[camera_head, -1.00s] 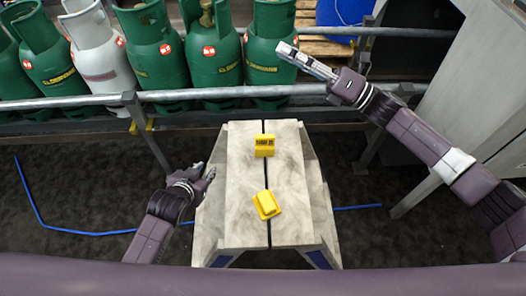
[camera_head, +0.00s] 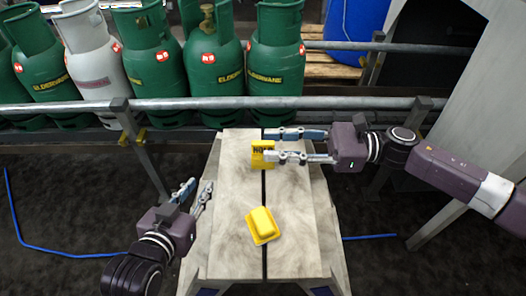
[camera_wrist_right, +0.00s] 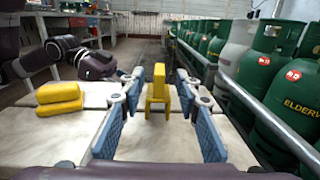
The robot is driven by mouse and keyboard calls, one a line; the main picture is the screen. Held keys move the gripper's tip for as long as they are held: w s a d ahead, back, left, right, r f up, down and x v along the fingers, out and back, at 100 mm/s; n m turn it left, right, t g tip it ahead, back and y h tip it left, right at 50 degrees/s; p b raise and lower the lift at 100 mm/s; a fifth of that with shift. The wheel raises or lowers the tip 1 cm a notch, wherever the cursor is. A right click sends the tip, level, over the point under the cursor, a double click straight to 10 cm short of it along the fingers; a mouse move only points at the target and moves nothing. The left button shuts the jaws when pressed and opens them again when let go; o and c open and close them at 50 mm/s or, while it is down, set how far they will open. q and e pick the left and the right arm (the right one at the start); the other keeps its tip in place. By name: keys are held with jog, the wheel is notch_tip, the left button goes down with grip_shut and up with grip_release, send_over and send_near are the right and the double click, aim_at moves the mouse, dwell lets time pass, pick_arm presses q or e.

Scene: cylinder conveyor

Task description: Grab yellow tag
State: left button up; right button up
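In the right wrist view the tag (camera_wrist_right: 159,78) is ahead, between the blue-padded fingers, with space on both sides. My right gripper (camera_head: 268,145) is open, pointing left, its tips at the tag; the lower finger covers part of it. A second yellow piece (camera_head: 263,225), a block on a flat base, lies nearer on the bench; it also shows at left in the right wrist view (camera_wrist_right: 59,97). My left gripper (camera_head: 199,186) is open and empty beside the bench's left edge.
A metal rail (camera_head: 200,105) runs behind the bench, with green gas cylinders (camera_head: 215,65) and a white one (camera_head: 92,55) beyond it. A dark narrow slot (camera_head: 264,190) splits the bench top. A blue barrel (camera_head: 356,30) stands at the back right.

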aim_at(263, 142)
jog(key=a, duration=0.3)
jog(key=shift+a+r, duration=0.1)
jog(key=shift+r, duration=0.05)
jog(key=shift+c, duration=0.4)
grip_shut()
jog(key=shift+r, duration=0.15)
